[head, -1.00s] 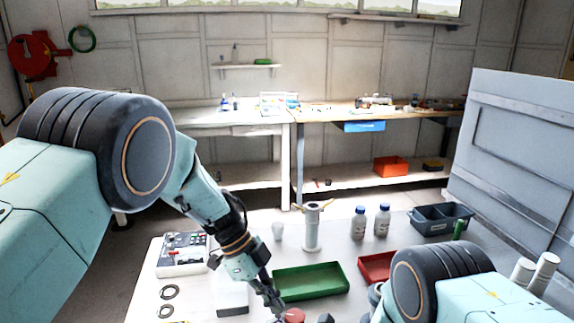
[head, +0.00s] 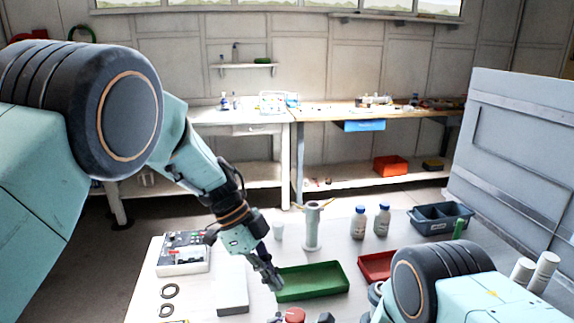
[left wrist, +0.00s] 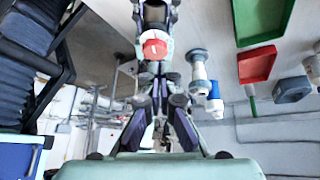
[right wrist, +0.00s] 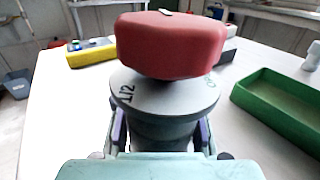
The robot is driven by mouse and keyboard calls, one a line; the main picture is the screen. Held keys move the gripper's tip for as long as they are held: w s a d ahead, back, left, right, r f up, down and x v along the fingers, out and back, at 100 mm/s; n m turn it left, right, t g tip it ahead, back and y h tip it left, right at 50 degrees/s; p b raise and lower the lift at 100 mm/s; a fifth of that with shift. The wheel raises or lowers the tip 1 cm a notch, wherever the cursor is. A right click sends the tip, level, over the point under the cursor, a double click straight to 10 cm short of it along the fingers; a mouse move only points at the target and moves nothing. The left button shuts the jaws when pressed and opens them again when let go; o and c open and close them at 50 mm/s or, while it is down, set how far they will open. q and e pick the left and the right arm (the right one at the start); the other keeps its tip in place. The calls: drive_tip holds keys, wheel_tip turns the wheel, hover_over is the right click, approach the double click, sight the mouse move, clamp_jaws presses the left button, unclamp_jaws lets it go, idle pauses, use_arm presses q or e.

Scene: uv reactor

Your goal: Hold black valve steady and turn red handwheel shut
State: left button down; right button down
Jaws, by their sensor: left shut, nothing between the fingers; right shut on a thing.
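The red handwheel (head: 294,315) shows at the bottom edge of the head view. In the right wrist view the red handwheel (right wrist: 170,45) sits above a grey marked disc (right wrist: 135,92) on the valve body (right wrist: 162,130). The valve body looks grey to dark here. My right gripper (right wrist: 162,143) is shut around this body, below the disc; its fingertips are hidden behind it. My left gripper (head: 272,281) is shut and empty, above and left of the handwheel and apart from it. In the left wrist view the handwheel (left wrist: 154,46) appears beyond the left fingers.
A green tray (head: 312,283) lies just right of my left gripper, with a red tray (head: 376,266) farther right. A pale block (head: 232,293) and a control box (head: 182,254) are on the left. A grey post (head: 312,228) and two bottles (head: 358,222) stand behind.

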use_arm(q)
wheel_tip(320, 180, down, 6)
drive_tip(key=s, duration=0.1)
drive_tip(key=shift+s, duration=0.2)
idle(0.6)
drive_tip(key=shift+s+d, duration=0.1)
drive_tip(key=shift+d, duration=0.15)
idle(0.7)
drive_tip(key=shift+w+d, duration=0.15)
drive_tip(key=shift+w, duration=0.15)
idle(0.6)
use_arm(e)
drive_tip(key=shift+f, duration=0.1)
use_arm(q)
approach(285, 320)
drive_tip(key=shift+d, duration=1)
drive_tip(key=shift+w, duration=0.45)
